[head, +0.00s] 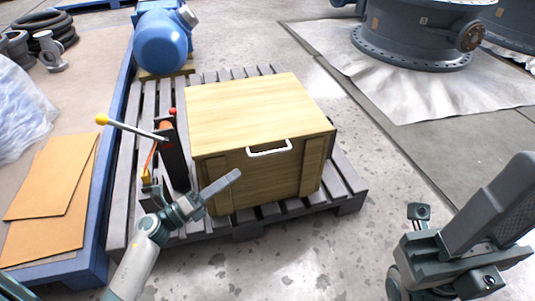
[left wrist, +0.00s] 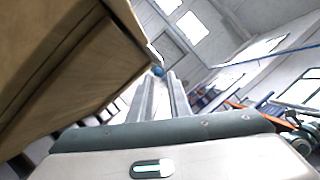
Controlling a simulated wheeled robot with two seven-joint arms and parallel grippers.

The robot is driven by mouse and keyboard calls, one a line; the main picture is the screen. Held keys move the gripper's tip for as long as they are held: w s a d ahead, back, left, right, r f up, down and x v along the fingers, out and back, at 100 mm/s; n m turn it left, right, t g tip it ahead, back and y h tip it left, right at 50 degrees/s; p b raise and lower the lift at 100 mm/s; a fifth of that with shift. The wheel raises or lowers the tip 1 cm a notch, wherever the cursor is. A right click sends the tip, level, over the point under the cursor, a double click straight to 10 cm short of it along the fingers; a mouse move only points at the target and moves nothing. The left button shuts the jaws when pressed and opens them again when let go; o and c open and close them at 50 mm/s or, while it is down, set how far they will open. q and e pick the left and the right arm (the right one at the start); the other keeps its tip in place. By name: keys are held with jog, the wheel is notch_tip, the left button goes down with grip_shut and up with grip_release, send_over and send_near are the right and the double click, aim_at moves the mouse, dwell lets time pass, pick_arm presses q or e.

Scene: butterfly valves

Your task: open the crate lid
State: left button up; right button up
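The wooden crate (head: 237,181) stands on a grey pallet. Its light wooden lid (head: 258,108) lies flat and closed on top. A white handle (head: 270,148) is at the front edge, just under the lid. My left gripper (head: 226,183) is in front of the crate's lower left front, left of and below the handle. In the left wrist view its two fingers (left wrist: 160,98) are apart with nothing between them, and the crate (left wrist: 70,75) fills the left side. My right gripper (head: 490,200) is at the lower right, away from the crate; its finger gap is not clear.
A lever with a yellow knob (head: 102,119) and a dark post stand left of the crate on the pallet (head: 350,183). A blue motor (head: 160,45) is behind. Large grey valves (head: 415,35) lie at the back right. The floor right of the pallet is clear.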

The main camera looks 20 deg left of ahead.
aim_at(268, 153)
pick_arm(q)
jog(key=b+x, duration=0.1)
jog(key=x, duration=1.2)
jog(key=shift+r+b, duration=0.1)
jog(key=shift+b, duration=0.2)
grip_shut()
